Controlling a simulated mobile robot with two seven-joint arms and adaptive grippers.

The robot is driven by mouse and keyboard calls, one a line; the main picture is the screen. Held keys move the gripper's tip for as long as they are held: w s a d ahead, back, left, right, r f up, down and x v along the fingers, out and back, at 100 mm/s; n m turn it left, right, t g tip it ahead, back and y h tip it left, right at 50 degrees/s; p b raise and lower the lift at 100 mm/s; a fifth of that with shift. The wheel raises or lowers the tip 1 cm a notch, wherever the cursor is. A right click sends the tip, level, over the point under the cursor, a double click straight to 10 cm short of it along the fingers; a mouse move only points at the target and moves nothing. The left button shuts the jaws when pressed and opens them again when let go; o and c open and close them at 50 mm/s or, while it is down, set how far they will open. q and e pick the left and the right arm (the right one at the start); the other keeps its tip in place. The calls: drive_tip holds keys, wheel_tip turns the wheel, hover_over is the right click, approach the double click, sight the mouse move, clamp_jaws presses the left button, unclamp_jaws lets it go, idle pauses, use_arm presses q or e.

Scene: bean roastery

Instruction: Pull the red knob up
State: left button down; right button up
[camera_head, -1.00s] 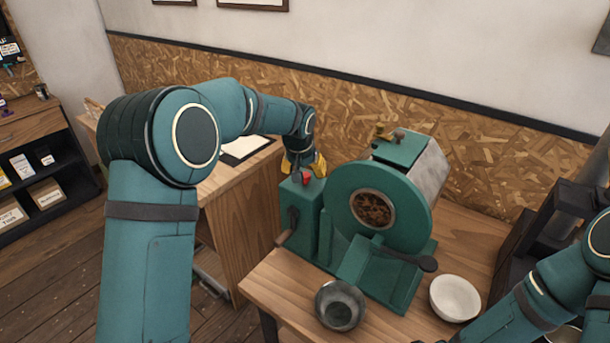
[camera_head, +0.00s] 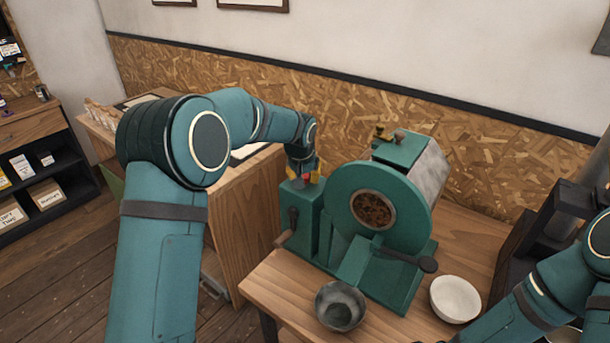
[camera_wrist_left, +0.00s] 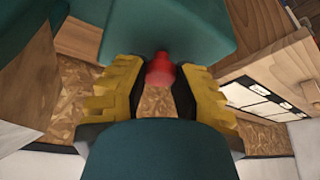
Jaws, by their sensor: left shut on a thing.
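The red knob (camera_head: 305,179) sits on top of the green box (camera_head: 302,213) at the left of the roaster. My left gripper (camera_head: 304,174) comes down on it from above and is shut on it. In the left wrist view the red knob (camera_wrist_left: 160,70) shows between the dark pads of the yellow fingers of my left gripper (camera_wrist_left: 158,88). The fingers hide part of the knob in the head view. My right arm shows at the lower right, but its gripper is out of view.
The green roaster drum (camera_head: 377,210) stands right of the box on a wooden table (camera_head: 275,290). A dark metal bowl (camera_head: 340,305) and a white bowl (camera_head: 455,299) stand in front.

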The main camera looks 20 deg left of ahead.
use_arm(q)
wheel_tip(320, 180, up, 3)
drive_tip(key=shift+f+p, duration=0.1)
drive_tip(key=shift+p, duration=0.7)
use_arm(e)
drive_tip(key=shift+r, duration=0.85)
drive_tip(key=shift+f, duration=0.1)
use_arm(q)
drive_tip(key=c, duration=0.6)
unclamp_jaws()
drive_tip(key=shift+w+f, duration=0.1)
drive_tip(key=shift+c, duration=0.2)
drive_tip(key=v, duration=1.2)
